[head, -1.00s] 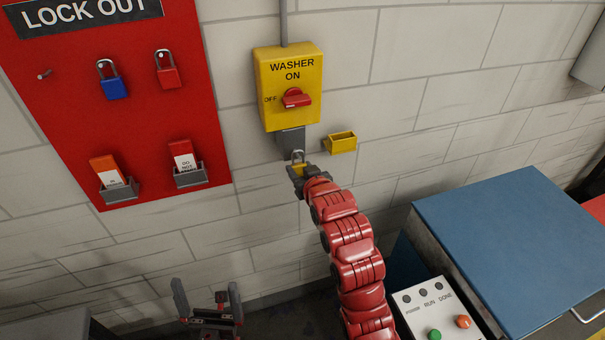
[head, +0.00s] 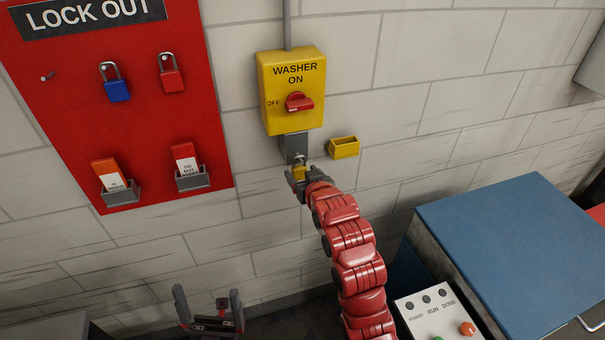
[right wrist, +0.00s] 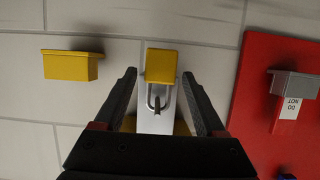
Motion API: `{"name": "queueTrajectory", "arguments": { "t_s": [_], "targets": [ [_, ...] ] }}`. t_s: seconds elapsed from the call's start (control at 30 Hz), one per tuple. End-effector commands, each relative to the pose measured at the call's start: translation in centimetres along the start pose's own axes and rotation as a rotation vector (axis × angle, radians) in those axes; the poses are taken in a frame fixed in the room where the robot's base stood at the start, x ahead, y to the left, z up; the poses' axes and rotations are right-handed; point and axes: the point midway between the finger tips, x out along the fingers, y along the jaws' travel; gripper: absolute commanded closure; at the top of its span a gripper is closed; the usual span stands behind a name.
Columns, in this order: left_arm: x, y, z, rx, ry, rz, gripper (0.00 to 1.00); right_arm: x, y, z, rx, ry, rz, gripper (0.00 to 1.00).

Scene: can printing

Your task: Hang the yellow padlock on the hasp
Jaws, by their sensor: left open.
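The yellow padlock (head: 299,173) is upright with its shackle up against the grey hasp (head: 293,146) under the yellow switch box. In the right wrist view, which is upside down, the padlock (right wrist: 161,66) shows with its shackle at the hole of the hasp plate (right wrist: 154,122); it appears to hang there. My right gripper (head: 302,181) is around the padlock. In the right wrist view its fingers (right wrist: 160,90) are apart, with a gap on each side of the padlock. My left gripper (head: 209,302) is open and empty at the bottom of the head view.
The washer switch box (head: 290,92) has a red knob. A small yellow holder (head: 344,148) is on the wall just right of the hasp. The red lockout board (head: 60,120) carries a blue padlock (head: 116,84) and a red padlock (head: 171,74). A blue-topped machine (head: 510,240) stands at right.

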Motion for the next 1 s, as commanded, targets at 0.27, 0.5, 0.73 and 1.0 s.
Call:
{"name": "queueTrajectory", "arguments": {
  "t_s": [0.27,0.5,0.73,1.0],
  "targets": [
    [0.0,0.0,0.0,0.0,0.0,0.0,0.0,0.0,0.0,0.0,0.0,0.0,0.0,0.16],
    [-0.5,0.0,0.1,0.0,0.0,0.0,0.0,-1.0,0.0,0.2,0.0,0.001,0.0,0.16],
    [-1.9,0.1,0.3,0.0,0.0,0.0,0.0,-4.9,0.1,0.1,0.0,0.006,0.001,0.16],
    [3.6,-0.2,-0.6,0.0,0.0,0.0,0.0,-9.6,0.1,-0.9,0.001,-0.007,0.002,0.16]
  ]
}}
